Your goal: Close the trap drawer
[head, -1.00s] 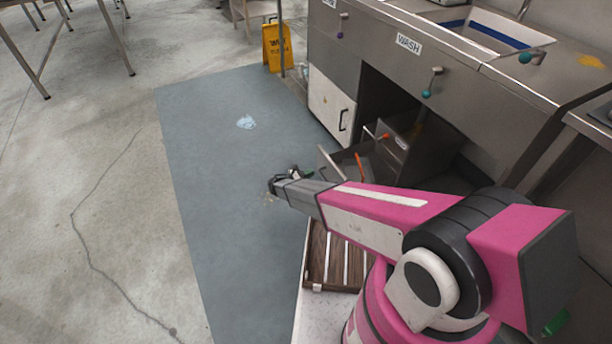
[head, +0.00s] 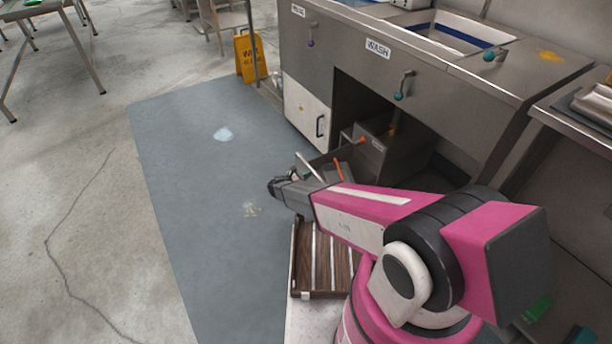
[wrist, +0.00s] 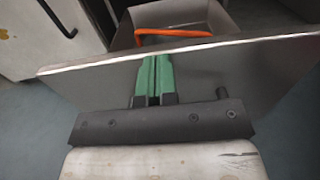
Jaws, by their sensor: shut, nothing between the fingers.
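The trap drawer (head: 309,168) stands open, pulled out from a grey metal box under the wash counter. In the wrist view its plain grey front panel (wrist: 98,88) spans the picture, with a pale top edge. An orange item (wrist: 172,34) shows behind that edge, inside the drawer. My gripper (wrist: 155,58) has its green fingers together and empty, pointing at the panel with the tips near its top edge. I cannot tell whether they touch. In the head view my gripper (head: 273,187) is beside the front of the drawer; the fingers are hardly visible.
A grey box (head: 378,150) stands in the recess under the counter. A white cabinet door (head: 303,115) with a dark handle is to its left. A slatted wooden tray (head: 298,285) is close to my base. A yellow wet-floor sign (head: 249,58) stands farther off. The blue-grey mat (head: 190,170) is mostly clear.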

